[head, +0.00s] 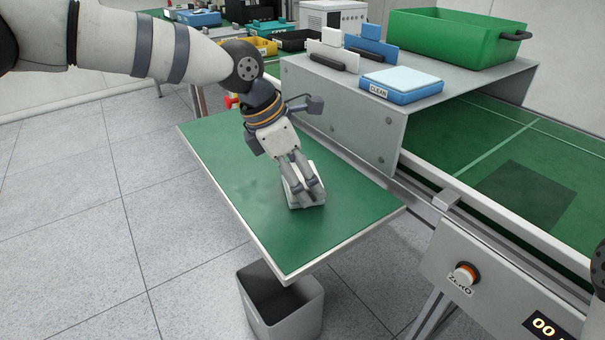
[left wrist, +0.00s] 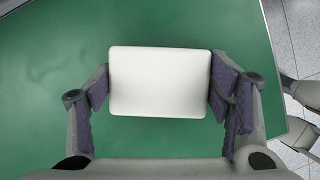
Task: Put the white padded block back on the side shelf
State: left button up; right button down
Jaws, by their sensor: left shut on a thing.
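The white padded block (head: 290,182) is at the middle of the green side shelf (head: 350,210), partly hidden by my left gripper in the head view. My left gripper (head: 308,198) points down and is shut on the block. In the left wrist view the white block (left wrist: 160,82) sits between the two purple-padded fingers of the left gripper (left wrist: 160,95), with a pad against each short side. Green shelf surface (left wrist: 50,60) shows around it. Whether the block touches the shelf or is slightly above it, I cannot tell. My right gripper is not in view.
A grey bin (head: 310,312) stands below the shelf's front end. A metal riser (head: 350,112) to the right carries a blue tray marked CLEAN (head: 402,85), upright blocks and a green crate (head: 450,37). A control box with a ZERO button (head: 467,274) is at lower right.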

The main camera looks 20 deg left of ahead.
pick_arm(q)
jog(key=o, duration=1.2)
jog(key=shift+f, duration=0.15)
jog(key=v, duration=1.2)
jog(key=shift+r+p, duration=0.2)
jog(key=shift+p, duration=0.25)
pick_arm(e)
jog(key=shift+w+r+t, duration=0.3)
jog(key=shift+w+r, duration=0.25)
